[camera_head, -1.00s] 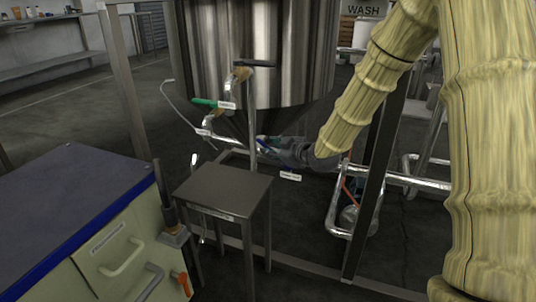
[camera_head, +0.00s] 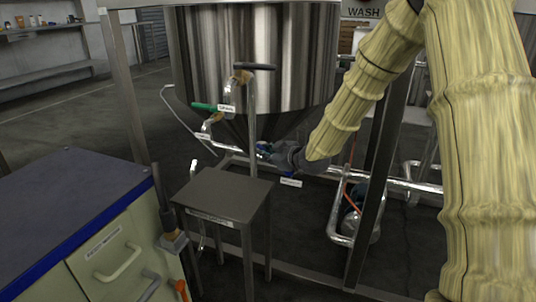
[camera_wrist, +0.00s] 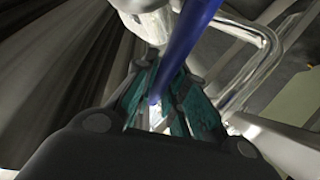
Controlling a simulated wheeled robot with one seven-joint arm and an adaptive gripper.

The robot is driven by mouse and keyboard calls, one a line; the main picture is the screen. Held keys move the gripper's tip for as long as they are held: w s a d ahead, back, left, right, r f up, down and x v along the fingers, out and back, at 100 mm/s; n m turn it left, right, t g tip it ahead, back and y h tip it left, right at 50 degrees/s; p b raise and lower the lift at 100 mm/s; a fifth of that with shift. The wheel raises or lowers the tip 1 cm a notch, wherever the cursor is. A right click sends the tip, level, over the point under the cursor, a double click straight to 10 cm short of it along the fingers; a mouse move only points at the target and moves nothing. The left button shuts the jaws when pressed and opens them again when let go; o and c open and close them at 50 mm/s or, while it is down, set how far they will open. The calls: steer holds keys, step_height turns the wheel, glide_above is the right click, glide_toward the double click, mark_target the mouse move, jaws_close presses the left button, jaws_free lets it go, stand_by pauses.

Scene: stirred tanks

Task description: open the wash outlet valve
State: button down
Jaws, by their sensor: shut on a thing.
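A valve with a blue lever handle sits on the low pipe under the tank. The blue handle (camera_wrist: 192,38) runs between my gripper's fingers in the wrist view. My gripper (camera_wrist: 165,92) is shut on it, with teal finger pads on both sides. In the head view my gripper (camera_head: 268,151) is small and dark below the tank cone and hides most of the handle. The valve body is largely hidden, so its angle is hard to tell.
A green-handled valve (camera_head: 205,107) and a black-handled one (camera_head: 254,67) sit on pipes at the tank's front. A small metal table (camera_head: 222,188) stands in front. A cabinet (camera_head: 70,205) is at left. A frame post (camera_head: 375,190) stands right of my gripper.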

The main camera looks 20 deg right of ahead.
steer(key=shift+p, duration=0.5)
steer(key=shift+a+p, duration=0.1)
steer(key=shift+p, duration=0.3)
steer(key=g+p, duration=0.1)
steer(key=p, duration=0.1)
steer(key=f+h+p, duration=0.1)
steer(key=p, duration=0.1)
steer(key=shift+w+a+f+n+g, duration=0.1)
steer(key=shift+w+a+n+g, duration=0.1)
steer(key=shift+w+n+g, duration=0.2)
steer(key=shift+w+a+f+n+g+h+p, duration=0.15)
steer(key=shift+f+g+h+p, duration=0.35)
steer(key=shift+p, duration=0.65)
steer(key=shift+a+f+n+g+h+p, duration=0.1)
steer(key=shift+f+n+g+h+p, duration=0.15)
steer(key=shift+f+p, duration=0.7)
steer(key=shift+r, duration=0.25)
steer(key=c, duration=1.5)
jaws_free()
steer(key=shift+o, duration=0.2)
steer(key=shift+d+y+b, duration=0.1)
steer(key=shift+y+b, duration=0.15)
steer(key=shift+b, duration=0.25)
